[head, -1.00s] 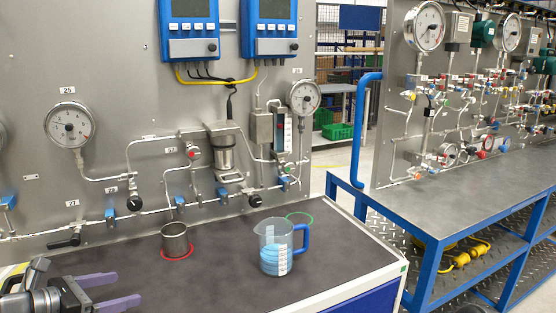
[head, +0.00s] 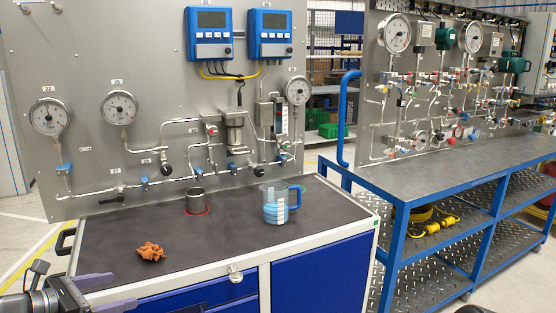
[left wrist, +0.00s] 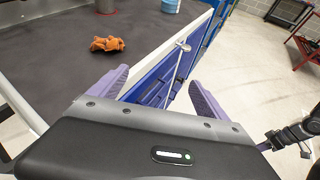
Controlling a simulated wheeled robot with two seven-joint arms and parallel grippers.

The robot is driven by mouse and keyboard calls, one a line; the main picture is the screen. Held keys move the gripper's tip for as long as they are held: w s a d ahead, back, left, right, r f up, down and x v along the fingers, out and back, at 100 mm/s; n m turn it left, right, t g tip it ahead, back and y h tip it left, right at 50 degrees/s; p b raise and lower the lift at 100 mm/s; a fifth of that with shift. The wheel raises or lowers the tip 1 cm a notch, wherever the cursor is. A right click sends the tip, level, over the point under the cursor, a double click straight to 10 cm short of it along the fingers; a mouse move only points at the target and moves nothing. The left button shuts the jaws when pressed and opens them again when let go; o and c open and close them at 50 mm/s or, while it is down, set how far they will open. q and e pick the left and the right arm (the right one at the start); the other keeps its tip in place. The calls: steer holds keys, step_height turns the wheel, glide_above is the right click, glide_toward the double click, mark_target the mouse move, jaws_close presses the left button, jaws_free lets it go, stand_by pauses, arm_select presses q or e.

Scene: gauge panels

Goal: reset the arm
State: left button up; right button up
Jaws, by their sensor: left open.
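My left gripper (head: 124,290) is at the lower left of the head view, in front of the cabinet's left front corner. Its two purple fingers are apart with nothing between them; the left wrist view shows the same open gripper (left wrist: 160,77). An orange crumpled cloth (head: 151,251) lies on the dark bench top (head: 235,238), beyond the fingers, and also shows in the left wrist view (left wrist: 107,44). A metal cup (head: 195,200) stands on a red ring. A clear jug (head: 275,205) with blue liquid and a blue handle stands to its right.
A steel gauge panel (head: 75,60) with pipes, valves and dials rises behind the bench top. The cabinet has blue drawers (head: 215,290) and a pale front edge. A blue-framed bench (head: 420,172) stands at the right. Open floor (left wrist: 255,65) lies right of the cabinet in the wrist view.

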arm_select(q)
step_height(320, 180, down, 13)
steer(key=s+a+m+g+y, duration=0.1)
steer(key=a+m+g+y, duration=0.2)
steer(key=m+y, duration=0.15)
steer(key=s+d+f+m+g+y, duration=0.1)
steer(key=s+d+f+m+g, duration=0.2)
steer(key=f, duration=0.4)
steer(key=s+d+f+m+y, duration=0.1)
steer(key=s+d+f+m, duration=0.15)
steer(key=f+m, duration=0.35)
steer(key=s+d+f+m+g+h, duration=0.1)
steer(key=s+d+f+m, duration=0.5)
steer(key=d, duration=0.7)
steer(key=s+d+f+m+g+h, duration=0.2)
steer(key=s+d+f+m, duration=0.4)
steer(key=s+d+f, duration=0.3)
steer(key=s+d+g, duration=0.1)
steer(key=s+d, duration=0.3)
steer(key=s, duration=0.1)
steer(key=shift+d+f+m, duration=0.35)
